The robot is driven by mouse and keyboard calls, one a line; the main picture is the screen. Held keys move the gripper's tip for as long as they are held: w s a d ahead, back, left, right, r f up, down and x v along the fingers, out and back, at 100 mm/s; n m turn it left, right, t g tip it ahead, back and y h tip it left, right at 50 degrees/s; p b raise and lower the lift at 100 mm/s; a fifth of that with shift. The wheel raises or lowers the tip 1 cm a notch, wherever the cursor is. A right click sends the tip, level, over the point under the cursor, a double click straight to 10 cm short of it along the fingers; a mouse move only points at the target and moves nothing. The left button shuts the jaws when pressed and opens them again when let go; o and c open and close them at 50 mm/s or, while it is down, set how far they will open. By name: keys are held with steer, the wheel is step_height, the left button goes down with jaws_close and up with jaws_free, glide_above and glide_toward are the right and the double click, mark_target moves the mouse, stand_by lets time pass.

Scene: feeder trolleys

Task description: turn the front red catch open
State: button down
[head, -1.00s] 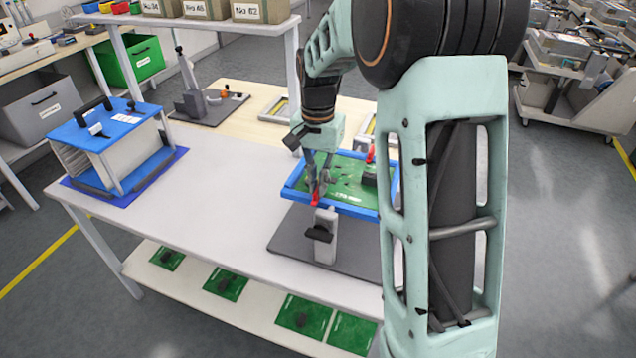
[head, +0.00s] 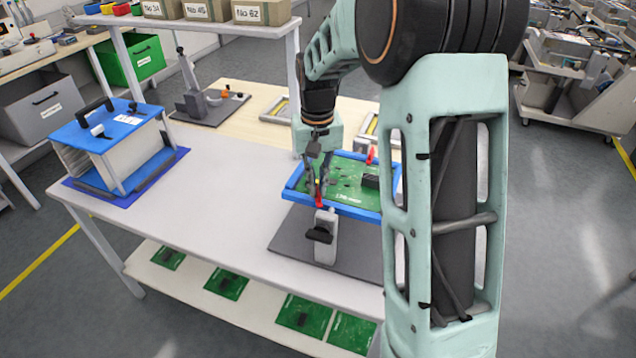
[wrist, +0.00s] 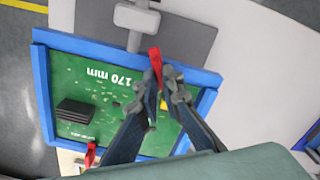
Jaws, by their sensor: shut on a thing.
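The front red catch (head: 319,201) is at the near edge of the blue frame (head: 347,208) that holds a green board (head: 345,190). The catch also shows in the wrist view (wrist: 154,60), lying across the frame edge. My gripper (head: 318,188) is over that edge, pointing down, with its fingers closed on the catch. In the wrist view my gripper's fingertips (wrist: 165,80) cover part of the catch. A second red catch (head: 370,154) is at the far side of the frame, apart from my gripper.
A grey clamp with a black handle (head: 320,234) stands just in front of the frame. A black block (head: 371,181) sits on the board. A blue-topped box (head: 105,123) stands at the left of the white table (head: 200,205). The table between them is clear.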

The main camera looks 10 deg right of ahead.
steer(key=n+p, duration=0.1)
steer(key=n, duration=0.5)
steer(key=shift+a+n, duration=0.1)
steer(key=shift+n, duration=0.2)
steer(key=n+p, duration=0.1)
steer(key=n, duration=0.4)
steer(key=shift+a, duration=0.1)
stand_by(0.3)
steer(key=c, duration=2.1)
jaws_free()
step_height(320, 180, up, 12)
steer(key=shift+s, duration=0.1)
